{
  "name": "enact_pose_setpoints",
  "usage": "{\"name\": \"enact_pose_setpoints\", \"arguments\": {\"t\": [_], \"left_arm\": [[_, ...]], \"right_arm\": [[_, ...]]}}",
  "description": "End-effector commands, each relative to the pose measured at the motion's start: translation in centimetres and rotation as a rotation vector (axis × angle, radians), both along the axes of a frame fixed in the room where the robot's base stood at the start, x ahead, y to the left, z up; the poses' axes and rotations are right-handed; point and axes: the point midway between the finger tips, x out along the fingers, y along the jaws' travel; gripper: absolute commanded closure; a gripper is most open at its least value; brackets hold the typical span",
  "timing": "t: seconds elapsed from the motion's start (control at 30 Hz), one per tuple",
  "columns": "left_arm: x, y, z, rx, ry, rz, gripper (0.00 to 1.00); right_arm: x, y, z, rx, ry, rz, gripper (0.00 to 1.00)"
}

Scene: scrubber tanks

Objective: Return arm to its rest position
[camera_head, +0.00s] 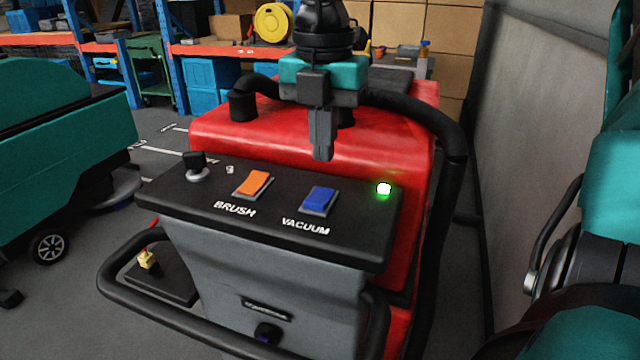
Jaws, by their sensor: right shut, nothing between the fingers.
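My right gripper (322,150) comes down from the top of the head view, fingers pointing downward and closed together with nothing between them. It hangs over the back edge of the black control panel (290,245), just above the blue VACUUM switch, in front of the red tank (240,128) of the floor scrubber. The panel has an orange BRUSH switch (253,184), the blue VACUUM switch (319,200), a black knob (195,163) and a lit green lamp (384,189). The fingertips look apart from the switches. My left gripper is not in view.
A black hose (455,145) curves down the scrubber's right side, and a black handlebar (150,311) loops round its front. A teal machine (60,140) stands at the left. A grey wall (530,120) bounds the right. Shelving with blue bins (210,75) and boxes stands behind.

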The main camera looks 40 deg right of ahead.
Motion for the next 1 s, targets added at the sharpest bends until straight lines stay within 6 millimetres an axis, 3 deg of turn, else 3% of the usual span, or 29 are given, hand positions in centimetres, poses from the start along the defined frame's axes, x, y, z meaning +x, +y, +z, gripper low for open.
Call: {"name": "enact_pose_setpoints", "arguments": {"t": [0.23, 1.0], "left_arm": [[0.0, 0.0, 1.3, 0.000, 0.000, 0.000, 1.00], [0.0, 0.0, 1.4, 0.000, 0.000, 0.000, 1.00]], "right_arm": [[0.0, 0.0, 2.1, 0.000, -0.001, -0.002, 1.00], [-0.1, -0.1, 2.0, 0.044, -0.003, 0.014, 1.00]]}}
